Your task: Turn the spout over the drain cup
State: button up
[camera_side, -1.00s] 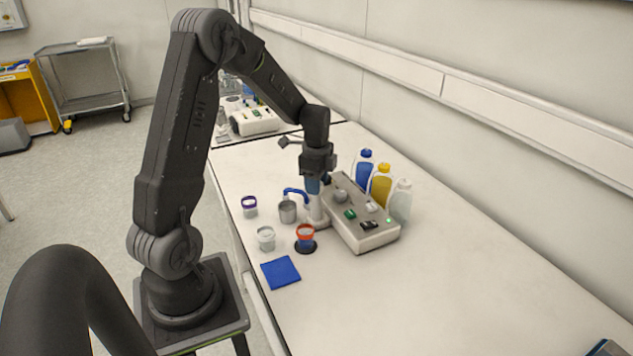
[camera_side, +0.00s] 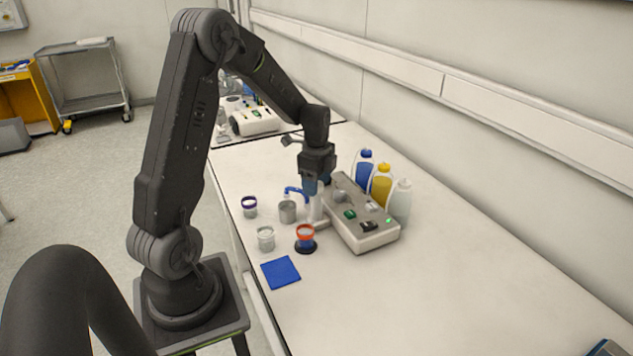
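The blue spout (camera_side: 292,190) is a bent tube that reaches left from the top of the white column (camera_side: 316,209). Its tip hangs over or very near the grey metal cup (camera_side: 287,212), which looks like the drain cup. My gripper (camera_side: 311,187) points down at the top of the column, around the spout's base. The fingers are small and dark here, and I cannot tell whether they are closed on it. An orange-rimmed cup (camera_side: 306,238) stands on a dark round pad in front of the column.
The grey control box (camera_side: 360,217) stands right of the column, with blue (camera_side: 364,170), yellow (camera_side: 381,184) and clear (camera_side: 401,202) bottles behind it. A purple-rimmed cup (camera_side: 249,207), a clear cup (camera_side: 266,239) and a blue cloth (camera_side: 281,272) lie to the left and front.

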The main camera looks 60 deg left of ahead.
jog(key=shift+o, duration=0.5)
notch_tip(320, 180, up, 14)
dwell(0.3)
jog(key=shift+f, duration=0.1)
jog(key=s+d+r+n+t, duration=0.1)
jog(key=s+d+r+n, duration=0.15)
jog(key=d, duration=0.45)
jog(key=s+d+r+n+t, duration=0.2)
jog(key=s+d+n, duration=0.1)
jog(key=d, duration=0.5)
jog(key=s+d+f+n+t, duration=0.1)
jog(key=s+d+n+t, duration=0.1)
jog(key=s+d+n, duration=0.3)
jog(key=s+d, duration=0.4)
jog(key=shift+s+t, duration=0.3)
jog(key=shift+s, duration=0.1)
